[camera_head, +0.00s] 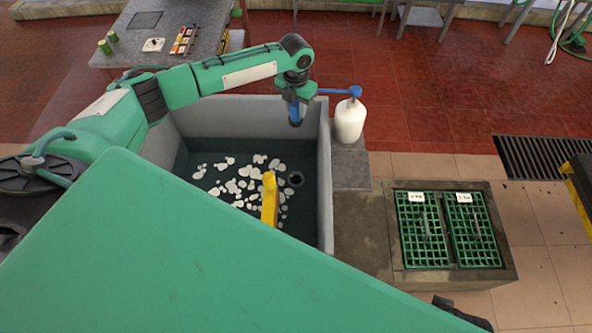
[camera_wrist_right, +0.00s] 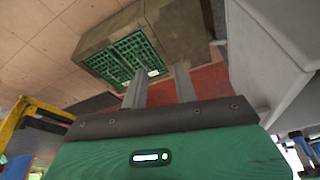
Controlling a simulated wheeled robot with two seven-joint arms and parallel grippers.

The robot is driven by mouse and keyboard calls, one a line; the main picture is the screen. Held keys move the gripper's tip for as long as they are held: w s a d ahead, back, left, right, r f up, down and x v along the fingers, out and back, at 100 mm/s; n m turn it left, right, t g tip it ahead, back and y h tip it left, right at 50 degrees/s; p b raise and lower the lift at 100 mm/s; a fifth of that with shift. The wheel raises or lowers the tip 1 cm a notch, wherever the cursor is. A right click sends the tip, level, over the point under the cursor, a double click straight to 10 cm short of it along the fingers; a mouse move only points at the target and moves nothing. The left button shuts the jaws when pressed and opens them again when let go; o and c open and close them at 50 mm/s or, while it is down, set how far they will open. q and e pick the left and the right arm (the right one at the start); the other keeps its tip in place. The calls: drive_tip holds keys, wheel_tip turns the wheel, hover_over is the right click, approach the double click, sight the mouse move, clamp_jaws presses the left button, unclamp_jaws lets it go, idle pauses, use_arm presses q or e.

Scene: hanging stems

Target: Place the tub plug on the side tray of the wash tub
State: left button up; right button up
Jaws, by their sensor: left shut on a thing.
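The grey wash tub (camera_head: 325,170) holds dark water with white foam patches and a round dark drain hole (camera_head: 295,179). My left gripper (camera_head: 294,103) is above the tub near its right wall, shut on a blue piece with a dark lower end, which I take to be the tub plug (camera_head: 295,115). The jaws hide part of it. The side tray (camera_head: 351,170) is the grey ledge along the tub's right side. My right gripper (camera_wrist_right: 159,72) is open and empty in the right wrist view, with its two grey fingers apart.
A white bottle (camera_head: 349,121) with a blue pump top stands on the ledge; a blue spout-like rod reaches toward my left gripper. Green grates (camera_head: 421,230) lie in a stone block at right. My green arm hides the foreground.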

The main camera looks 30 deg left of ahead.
use_arm(q)
drive_tip(key=shift+r, duration=0.4)
use_arm(e)
drive_tip(key=shift+r, duration=0.25)
drive_tip(key=shift+f, duration=0.1)
